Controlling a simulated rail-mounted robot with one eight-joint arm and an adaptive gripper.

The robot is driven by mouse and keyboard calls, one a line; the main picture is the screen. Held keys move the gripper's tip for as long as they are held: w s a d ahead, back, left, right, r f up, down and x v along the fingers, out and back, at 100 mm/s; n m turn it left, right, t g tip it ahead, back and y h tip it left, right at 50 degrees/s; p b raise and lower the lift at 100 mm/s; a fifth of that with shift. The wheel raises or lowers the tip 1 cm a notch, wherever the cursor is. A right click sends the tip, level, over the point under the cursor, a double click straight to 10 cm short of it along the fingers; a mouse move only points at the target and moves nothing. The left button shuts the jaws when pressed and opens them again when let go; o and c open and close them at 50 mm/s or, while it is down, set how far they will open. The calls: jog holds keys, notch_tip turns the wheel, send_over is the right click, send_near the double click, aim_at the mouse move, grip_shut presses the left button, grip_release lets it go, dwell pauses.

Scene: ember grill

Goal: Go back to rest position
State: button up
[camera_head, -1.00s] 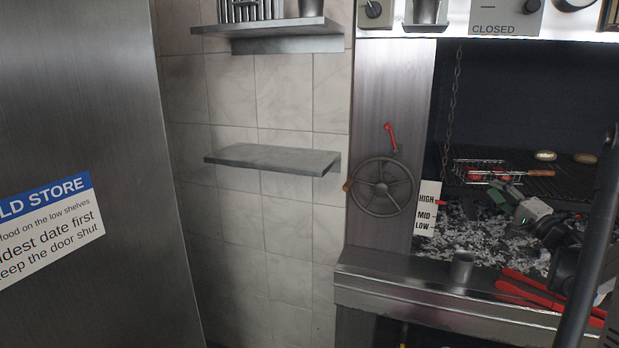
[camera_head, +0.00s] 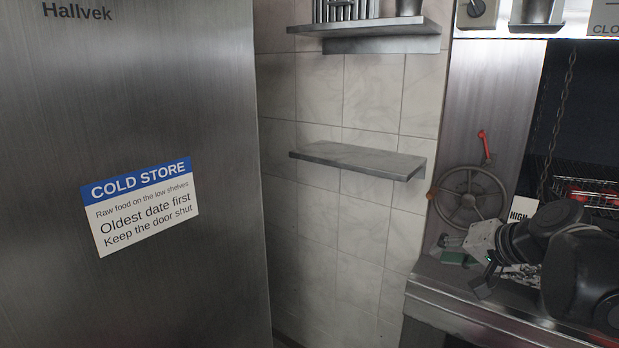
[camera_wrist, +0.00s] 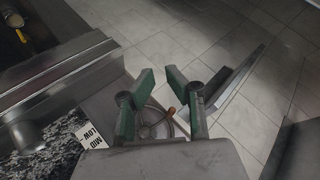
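My gripper (camera_head: 458,251) is at the right in the head view, just below the wheel and in front of the grill's left edge. My dark arm links reach it from the right. In the wrist view my gripper (camera_wrist: 160,82) shows two green-padded fingers spread apart with nothing between them. The spoked wheel (camera_wrist: 152,122) with its wooden knob shows beyond and between the fingers. In the head view the wheel (camera_head: 469,197) is on the steel panel, with a red lever above it.
The steel cold store door (camera_head: 60,290) fills the left. A low wall shelf (camera_head: 357,160) is empty; an upper shelf (camera_head: 365,28) holds a rack. The steel ledge (camera_head: 480,312) runs below the gripper. A wire basket (camera_head: 590,186) with red food sits at far right. Tiled floor (camera_wrist: 180,35) is clear.

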jog(key=s+a+f+n+g+h, duration=0.1)
jog(key=s+a+f+n+h, duration=0.1)
jog(key=s, duration=0.7)
jog(key=s+a+f+n+g+h, duration=0.1)
jog(key=s+a+f+n+h, duration=0.1)
jog(key=s+a+f, duration=0.3)
jog(key=s+n, duration=0.1)
jog(key=s, duration=0.3)
jog(key=shift+a+n+g, duration=0.15)
jog(key=shift+n+g, duration=0.15)
jog(key=shift+o, duration=0.2)
jog(key=shift+s, duration=0.1)
